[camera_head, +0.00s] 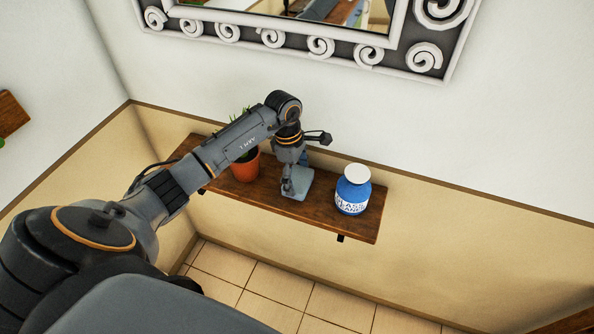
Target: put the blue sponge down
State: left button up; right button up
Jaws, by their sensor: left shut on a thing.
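My left gripper (291,186) reaches down over the wooden shelf (327,211). It is shut on the blue sponge (302,181), a pale grey-blue block between the plant pot and the blue jar. The sponge is low at the shelf board. I cannot tell whether it touches the wood. The gripper hides part of it. My right gripper is not in view.
A terracotta pot (245,169) with a green plant stands to the left, partly behind my arm. A blue jar (352,191) with a white lid stands to the right. A framed mirror (300,38) hangs above. Bare shelf shows at the right end.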

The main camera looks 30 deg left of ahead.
pick_arm(q)
jog(key=shift+f, duration=0.1)
jog(key=shift+f+b, duration=0.15)
jog(key=shift+b, duration=0.15)
jog(key=o, duration=0.8)
jog(key=shift+r, duration=0.2)
jog(key=r+b, duration=0.1)
jog(key=r, duration=0.3)
jog(key=a+r+b, duration=0.1)
jog(key=r, duration=0.3)
jog(key=r+b, duration=0.2)
jog(key=r, duration=0.2)
jog(key=shift+s+a, duration=0.25)
jog(key=shift+a, duration=0.15)
jog(key=shift+f, duration=0.1)
